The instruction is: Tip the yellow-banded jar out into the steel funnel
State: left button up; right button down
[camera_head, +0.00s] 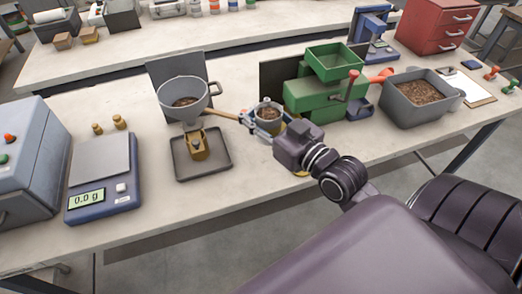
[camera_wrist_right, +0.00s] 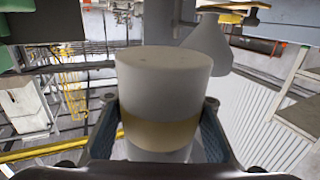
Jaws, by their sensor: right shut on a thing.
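The jar (camera_head: 268,113) is open at the top and holds brown pellets; it looks about upright. Its yellow band (camera_wrist_right: 160,132) shows in the right wrist view, where the jar appears base-up and its base is clear of any surface. My right gripper (camera_head: 266,124) is shut around the jar, one finger on each side. The steel funnel (camera_head: 182,88) stands to the left of the jar, apart from it, with brown pellets inside. My left gripper is not in view.
A green machine (camera_head: 312,93) with a red lever stands right of the jar, then a grey bin of pellets (camera_head: 388,98). A scale (camera_head: 102,204) reading 0.0 g is at left. The bench front is clear.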

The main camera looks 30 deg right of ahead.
notch_tip(320, 180, down, 16)
jog(key=shift+f+b, duration=0.2)
jog(key=shift+b, duration=0.4)
jog(key=shift+f+p, duration=0.25)
jog(key=shift+p, duration=0.1)
jog(key=shift+f, duration=0.4)
jog(key=shift+f, duration=0.2)
jog(key=c, duration=1.2)
grip_release()
jog(key=shift+c, duration=0.2)
